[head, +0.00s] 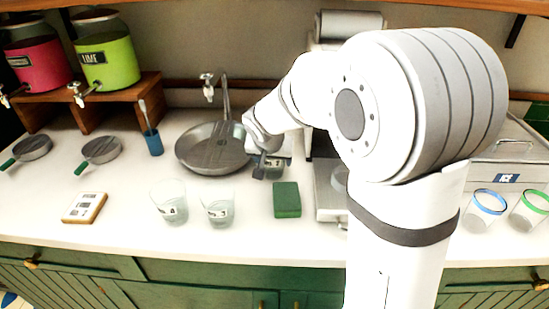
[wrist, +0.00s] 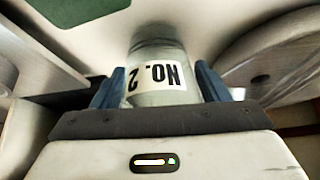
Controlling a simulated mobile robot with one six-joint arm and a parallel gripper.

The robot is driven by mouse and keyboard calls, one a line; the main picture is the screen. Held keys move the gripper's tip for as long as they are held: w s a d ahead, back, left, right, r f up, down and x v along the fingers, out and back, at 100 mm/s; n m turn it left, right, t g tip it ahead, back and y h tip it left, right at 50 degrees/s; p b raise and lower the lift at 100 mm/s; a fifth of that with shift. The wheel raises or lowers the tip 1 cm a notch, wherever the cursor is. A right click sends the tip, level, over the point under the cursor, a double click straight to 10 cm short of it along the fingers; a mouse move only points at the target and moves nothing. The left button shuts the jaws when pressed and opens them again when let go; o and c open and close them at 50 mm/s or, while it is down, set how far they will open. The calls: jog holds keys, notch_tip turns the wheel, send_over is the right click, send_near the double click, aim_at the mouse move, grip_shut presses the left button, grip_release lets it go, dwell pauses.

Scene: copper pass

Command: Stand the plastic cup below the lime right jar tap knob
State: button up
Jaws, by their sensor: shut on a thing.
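My gripper (wrist: 158,90) is shut on a clear cup (wrist: 155,52) with a white label reading NO. 2, gripped between its blue fingers. In the head view my gripper (head: 268,168) is right of the steel basin, and the held cup is partly hidden. Whether the cup touches the counter, I cannot tell. The lime jar (head: 108,62), bright green with a LIME label, stands on a wooden shelf at the upper left. Its tap knob (head: 76,87) is at the jar's lower left front, far left of my gripper.
A pink jar (head: 40,65) stands beside the lime one. The front left counter has free room.

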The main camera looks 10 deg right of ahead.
jog(key=shift+f+b, duration=0.15)
jog(key=shift+b, duration=0.15)
jog(key=o, duration=1)
jog(key=shift+c, duration=0.2)
